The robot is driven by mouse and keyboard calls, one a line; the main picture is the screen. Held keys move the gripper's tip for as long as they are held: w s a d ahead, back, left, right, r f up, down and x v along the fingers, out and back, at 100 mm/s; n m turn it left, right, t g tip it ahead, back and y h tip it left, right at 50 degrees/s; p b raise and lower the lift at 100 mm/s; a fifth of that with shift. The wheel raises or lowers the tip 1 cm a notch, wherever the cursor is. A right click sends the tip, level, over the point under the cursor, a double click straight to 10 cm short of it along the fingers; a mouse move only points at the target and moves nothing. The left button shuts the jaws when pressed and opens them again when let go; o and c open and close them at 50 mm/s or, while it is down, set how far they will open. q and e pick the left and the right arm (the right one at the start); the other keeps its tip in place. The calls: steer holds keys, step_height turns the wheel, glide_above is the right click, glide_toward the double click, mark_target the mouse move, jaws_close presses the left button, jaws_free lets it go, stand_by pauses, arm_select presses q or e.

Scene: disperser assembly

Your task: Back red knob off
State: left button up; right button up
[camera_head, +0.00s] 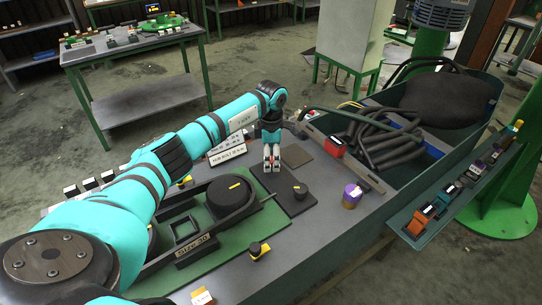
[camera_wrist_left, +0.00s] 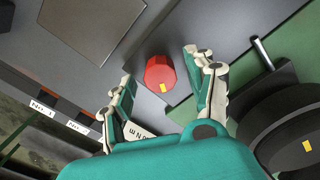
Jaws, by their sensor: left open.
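The red knob (camera_wrist_left: 158,70) is a short faceted red piece with a yellow mark, standing on a dark grey surface in the left wrist view. My left gripper (camera_wrist_left: 160,66) is open, with one finger on each side of the knob and a visible gap to each. In the head view my left gripper (camera_head: 272,169) points down over the dark plate (camera_head: 296,204) on the bench. The red knob cannot be made out there; the gripper seems to cover it. My right gripper is not in view.
A dark knob (camera_head: 300,191) stands close to the gripper on the same plate. A large black round part (camera_head: 231,194) sits in the green fixture (camera_head: 235,244).

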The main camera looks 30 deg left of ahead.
arm_select(q)
steer(key=shift+f, duration=0.25)
steer(key=c, duration=1.1)
steer(key=shift+c, duration=0.2)
